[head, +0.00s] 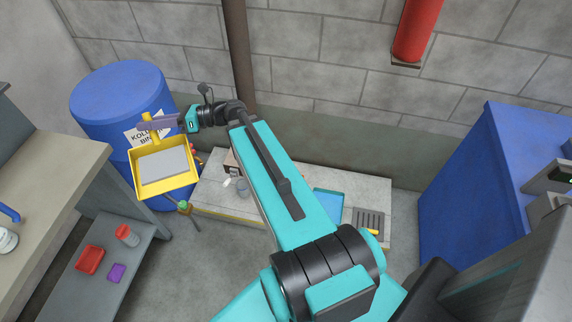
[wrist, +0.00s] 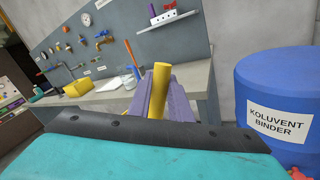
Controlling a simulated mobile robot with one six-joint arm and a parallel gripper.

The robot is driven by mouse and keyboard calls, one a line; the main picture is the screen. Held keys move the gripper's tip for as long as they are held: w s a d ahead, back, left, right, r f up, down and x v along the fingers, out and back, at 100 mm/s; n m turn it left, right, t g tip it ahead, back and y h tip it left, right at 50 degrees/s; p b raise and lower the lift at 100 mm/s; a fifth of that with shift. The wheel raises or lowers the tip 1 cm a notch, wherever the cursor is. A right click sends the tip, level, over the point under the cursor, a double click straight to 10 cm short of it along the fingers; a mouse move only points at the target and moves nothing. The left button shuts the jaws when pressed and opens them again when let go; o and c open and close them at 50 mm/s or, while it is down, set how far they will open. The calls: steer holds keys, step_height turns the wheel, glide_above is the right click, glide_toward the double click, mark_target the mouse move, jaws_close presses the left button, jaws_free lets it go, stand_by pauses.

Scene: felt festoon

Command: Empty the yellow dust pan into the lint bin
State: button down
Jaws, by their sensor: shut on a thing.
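The yellow dust pan (head: 139,178) hangs in front of the blue drum in the head view, with its open top facing the camera. A flat grey patch shows inside it; I cannot tell whether this is lint or the pan's floor. My gripper (head: 157,124) has purple fingers shut on the pan's yellow handle. In the wrist view the handle (wrist: 160,88) stands up between the fingers (wrist: 159,100), and the pan itself is hidden. I cannot make out a lint bin in either view.
A blue drum (head: 112,88) labelled "Koluvent Binder" stands behind the pan. A workbench (head: 55,160) is at left, with a red tray (head: 90,259) on its lower shelf. A low plinth (head: 290,205) holds a blue tray (head: 328,203). A blue cabinet (head: 480,180) stands at right.

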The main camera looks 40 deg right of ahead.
steer(key=shift+d, duration=0.25)
steer(key=s+d+f+m+t+h+b, duration=0.2)
steer(key=d+f+m+h+b, duration=0.1)
steer(key=d+f+b, duration=1.2)
steer(key=s+d+f+m+t+h+b, duration=0.3)
steer(key=d+f+b, duration=1.2)
steer(key=f+b, duration=0.8)
steer(key=s+d+f+m+t+h+b, duration=0.2)
steer(key=d+f+h+b, duration=0.3)
steer(key=d+f+b, duration=1)
step_height(320, 180, down, 4)
steer(key=s+m+b, duration=0.1)
steer(key=b, duration=0.8)
steer(key=shift+d+t+h, duration=0.3)
steer(key=shift+d, duration=0.05)
steer(key=shift+d+f+m, duration=0.1)
steer(key=shift+f+m, duration=0.05)
steer(key=shift+m, duration=0.15)
